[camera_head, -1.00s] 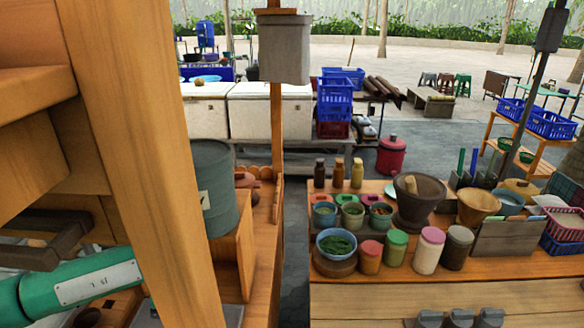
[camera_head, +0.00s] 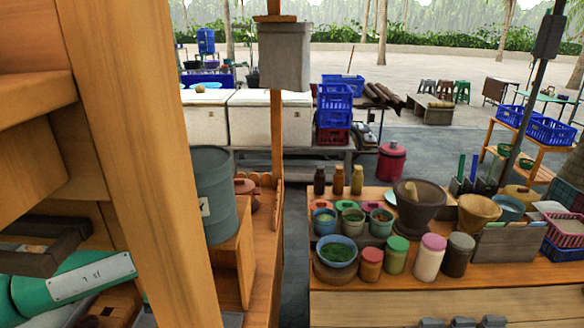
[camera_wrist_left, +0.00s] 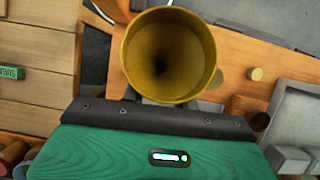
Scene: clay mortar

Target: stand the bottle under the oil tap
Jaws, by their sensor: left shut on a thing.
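In the left wrist view a round, yellow-brown funnel-like mouth (camera_wrist_left: 168,55) with a dark hole faces the camera. I take it as the top of the held bottle; its body is hidden below. The dark fingers of my left gripper (camera_wrist_left: 165,104) are shut around it, beyond the green gripper body. In the head view only my green left arm shows at lower left, partly behind a wooden post; gripper and bottle are hidden there. A grey-blue drum (camera_head: 213,196) stands on a wooden stand right of the post. I cannot make out a tap. My right gripper is not in view.
The thick wooden post (camera_head: 135,150) and shelf block much of the left side. A wooden table (camera_head: 470,275) at right holds jars, bowls and a mortar (camera_head: 415,207). A narrow gap separates it from the drum's counter (camera_head: 262,240).

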